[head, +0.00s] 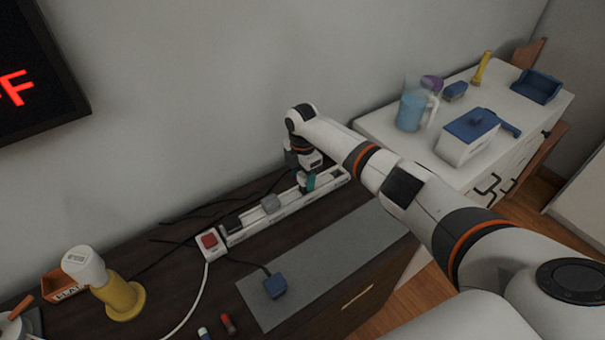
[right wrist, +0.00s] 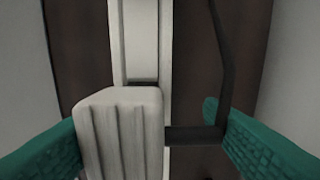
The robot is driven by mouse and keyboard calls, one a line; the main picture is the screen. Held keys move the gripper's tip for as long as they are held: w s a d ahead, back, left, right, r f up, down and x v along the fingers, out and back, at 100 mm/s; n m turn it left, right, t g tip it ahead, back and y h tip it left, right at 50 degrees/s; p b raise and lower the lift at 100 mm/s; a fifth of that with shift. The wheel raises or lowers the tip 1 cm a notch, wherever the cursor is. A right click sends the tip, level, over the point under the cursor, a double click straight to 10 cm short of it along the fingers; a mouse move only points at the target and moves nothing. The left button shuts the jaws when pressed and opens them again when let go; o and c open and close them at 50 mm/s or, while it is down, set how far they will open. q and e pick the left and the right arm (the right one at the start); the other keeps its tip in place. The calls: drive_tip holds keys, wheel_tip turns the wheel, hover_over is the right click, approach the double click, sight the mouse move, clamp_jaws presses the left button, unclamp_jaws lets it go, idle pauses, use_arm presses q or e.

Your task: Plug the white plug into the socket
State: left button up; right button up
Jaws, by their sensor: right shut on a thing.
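The white plug (right wrist: 120,135), a ribbed block, sits between the teal fingers of my right gripper (right wrist: 150,135) in the right wrist view. A dark cord (right wrist: 195,135) runs beside it toward the right finger. The plug lies over the white power strip (right wrist: 140,40), and I cannot tell whether it is seated in a socket. In the head view the right gripper (head: 306,184) points down at the far right part of the power strip (head: 290,209) and hides the plug. My left gripper is out of view.
The strip has a red switch (head: 209,241), a black plug (head: 232,222) and a grey plug (head: 271,204). A white cabinet (head: 400,145) with a pitcher (head: 411,112) is at right.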

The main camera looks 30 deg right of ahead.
drive_tip(key=shift+f+b, duration=0.55)
drive_tip(key=shift+f, duration=0.35)
drive_tip(key=o, duration=1.1)
drive_tip(key=shift+c, duration=0.2)
wheel_tip(320, 180, up, 12)
